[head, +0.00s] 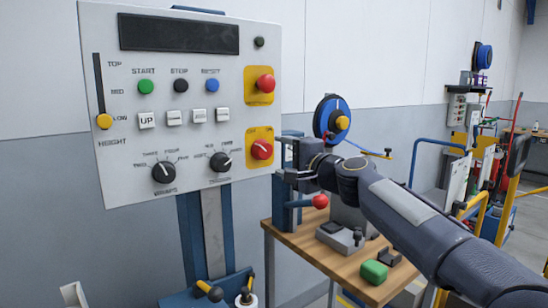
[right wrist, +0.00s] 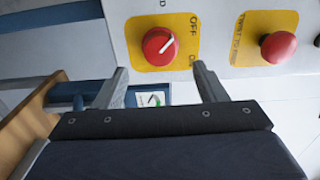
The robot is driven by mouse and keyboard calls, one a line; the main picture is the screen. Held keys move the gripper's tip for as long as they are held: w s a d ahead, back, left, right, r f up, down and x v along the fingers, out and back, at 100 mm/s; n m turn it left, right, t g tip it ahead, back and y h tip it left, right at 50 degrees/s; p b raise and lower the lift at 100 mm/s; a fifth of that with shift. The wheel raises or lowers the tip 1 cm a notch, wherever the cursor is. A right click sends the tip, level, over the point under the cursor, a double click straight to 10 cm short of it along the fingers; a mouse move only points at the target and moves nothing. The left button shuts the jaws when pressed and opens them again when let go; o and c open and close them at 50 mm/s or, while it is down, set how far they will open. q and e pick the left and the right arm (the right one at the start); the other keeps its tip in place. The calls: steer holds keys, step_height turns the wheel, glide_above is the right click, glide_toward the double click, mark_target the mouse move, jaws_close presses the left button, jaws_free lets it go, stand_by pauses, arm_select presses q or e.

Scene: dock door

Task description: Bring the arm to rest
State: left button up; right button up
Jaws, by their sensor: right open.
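My right arm (head: 405,210) reaches in from the lower right of the head view toward the control panel (head: 215,120). My right gripper (head: 285,158) is open and empty just right of the panel's lower right edge. In the right wrist view its two fingers (right wrist: 162,82) stand apart with nothing between them. The red rotary switch (head: 262,150) on its yellow plate is close to the fingertips; it also shows ahead of them in the right wrist view (right wrist: 158,46), apart from them. My left gripper is not in view.
A red mushroom button (head: 265,83) sits above the switch. Below the arm, a wooden bench (head: 305,250) carries a red-knobbed lever (head: 320,201), a grey device (head: 342,238) and a green block (head: 374,272). A blue reel (head: 330,112) hangs behind. Carts and yellow rails stand at right.

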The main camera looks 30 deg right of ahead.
steer(key=shift+s, duration=0.75)
steer(key=s+a+f+n+g+y, duration=0.1)
steer(key=s+a+f+n+g, duration=0.4)
steer(key=s+f, duration=0.55)
steer(key=s+a+f+n+g+y, duration=0.1)
steer(key=s+a+f+n+g, duration=0.3)
steer(key=s+a+f, duration=0.6)
steer(key=s+a+f+n+g+y, duration=0.1)
steer(key=s+a+f+n+g, duration=0.2)
steer(key=s+f+n, duration=0.8)
step_height(320, 180, up, 14)
steer(key=w+m+p, duration=0.1)
steer(key=m+p, duration=0.3)
steer(key=p, duration=1.3)
steer(key=shift+w+d+m, duration=0.2)
steer(key=shift+m, duration=0.1)
